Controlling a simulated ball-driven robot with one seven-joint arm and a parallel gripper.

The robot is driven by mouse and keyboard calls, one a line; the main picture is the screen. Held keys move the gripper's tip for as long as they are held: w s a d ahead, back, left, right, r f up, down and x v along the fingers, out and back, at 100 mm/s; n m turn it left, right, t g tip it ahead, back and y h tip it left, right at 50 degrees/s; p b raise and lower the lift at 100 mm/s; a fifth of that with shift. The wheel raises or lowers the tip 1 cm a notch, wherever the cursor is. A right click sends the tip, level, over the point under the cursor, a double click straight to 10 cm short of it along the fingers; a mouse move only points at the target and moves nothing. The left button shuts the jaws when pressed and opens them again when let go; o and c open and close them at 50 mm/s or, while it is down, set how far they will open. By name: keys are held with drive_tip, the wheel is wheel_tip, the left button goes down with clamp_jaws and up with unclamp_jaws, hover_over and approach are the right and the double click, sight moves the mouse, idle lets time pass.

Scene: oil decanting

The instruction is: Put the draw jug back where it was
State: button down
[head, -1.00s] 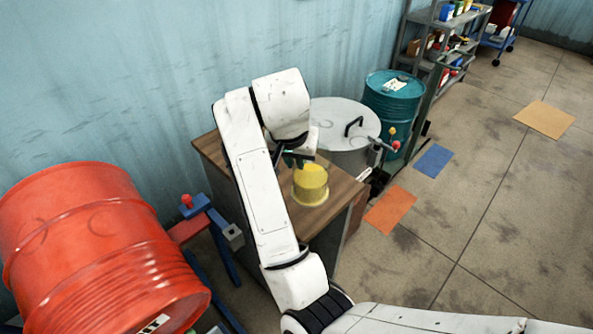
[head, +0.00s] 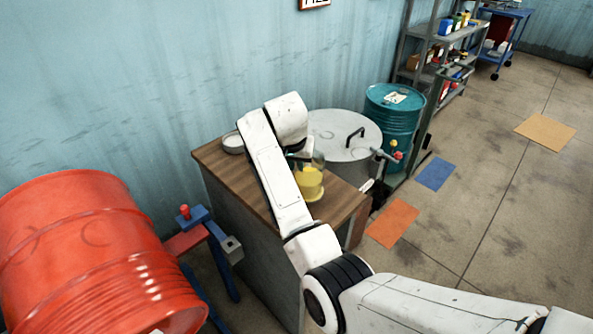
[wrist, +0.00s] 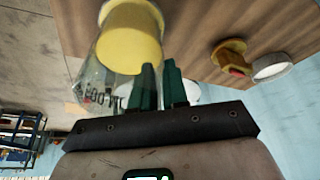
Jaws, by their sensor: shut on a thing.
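The draw jug (head: 309,184) is a clear vessel with yellow oil in its lower part. It is at the right part of the wooden bench top (head: 335,205); I cannot tell whether its base touches the wood. In the wrist view the jug (wrist: 130,45) shows its yellow oil, with dark lettering on its clear wall. My gripper (wrist: 160,72) has dark green fingers, close together and shut on the jug's side. In the head view the gripper (head: 299,157) is at the jug's upper part, partly hidden by my arm.
A white dish (head: 233,142) sits at the bench's back left. The wrist view also shows a small yellow-brown thing with red (wrist: 231,57). A lidded grey drum (head: 342,140) and teal barrel (head: 394,112) stand behind right. A red barrel (head: 90,250) lies left.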

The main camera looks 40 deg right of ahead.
drive_tip(key=shift+f+p, duration=0.35)
drive_tip(key=shift+f, duration=1.15)
drive_tip(key=c, duration=1.1)
unclamp_jaws()
drive_tip(key=shift+f, duration=0.1)
drive_tip(key=shift+c, duration=0.2)
drive_tip(key=v, duration=1.2)
drive_tip(key=s+a+f+n+y, duration=0.1)
drive_tip(key=s+a+f+n, duration=0.3)
drive_tip(key=s+f, duration=0.7)
drive_tip(key=s+a+f+n+y, duration=0.1)
drive_tip(key=s+a+f+n, duration=0.25)
drive_tip(key=s+f, duration=0.8)
drive_tip(key=s+a+n+g+y, duration=0.1)
drive_tip(key=s+a+n, duration=0.2)
drive_tip(key=s, duration=0.9)
drive_tip(key=shift+s+a+f+b, duration=0.35)
drive_tip(key=shift+a+b, duration=0.1)
drive_tip(key=shift+a, duration=0.2)
